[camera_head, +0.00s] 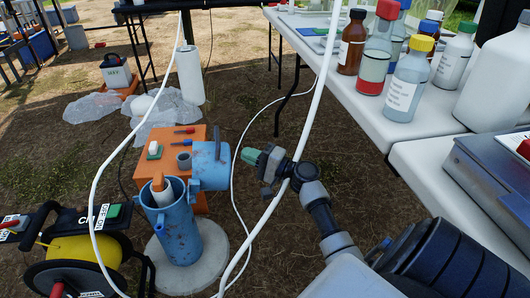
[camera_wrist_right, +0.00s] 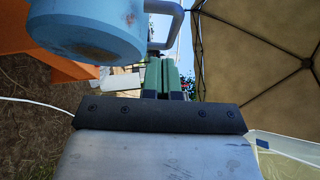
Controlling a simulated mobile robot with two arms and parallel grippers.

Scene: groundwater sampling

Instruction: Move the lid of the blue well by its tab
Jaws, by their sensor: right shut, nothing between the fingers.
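The blue well (camera_head: 176,234) stands upright on a round concrete pad, with an orange-and-white piece (camera_head: 161,190) in its open mouth. Its blue lid (camera_head: 208,164) is swung open and stands on edge at the well's right rim. In the right wrist view the lid (camera_wrist_right: 85,32) fills the upper left, and its grey loop-shaped tab (camera_wrist_right: 178,24) sticks out to the right. My right gripper (camera_head: 248,156) is just right of the lid, apart from it. Its green fingers (camera_wrist_right: 161,76) are shut and empty, below the tab in the wrist view. My left gripper is out of view.
An orange case (camera_head: 201,203) with small tools stands behind the well. A yellow cable reel (camera_head: 75,262) is at the lower left. White tables (camera_head: 341,70) with bottles stand at the right. A white hose (camera_head: 95,190) hangs in front of the scene.

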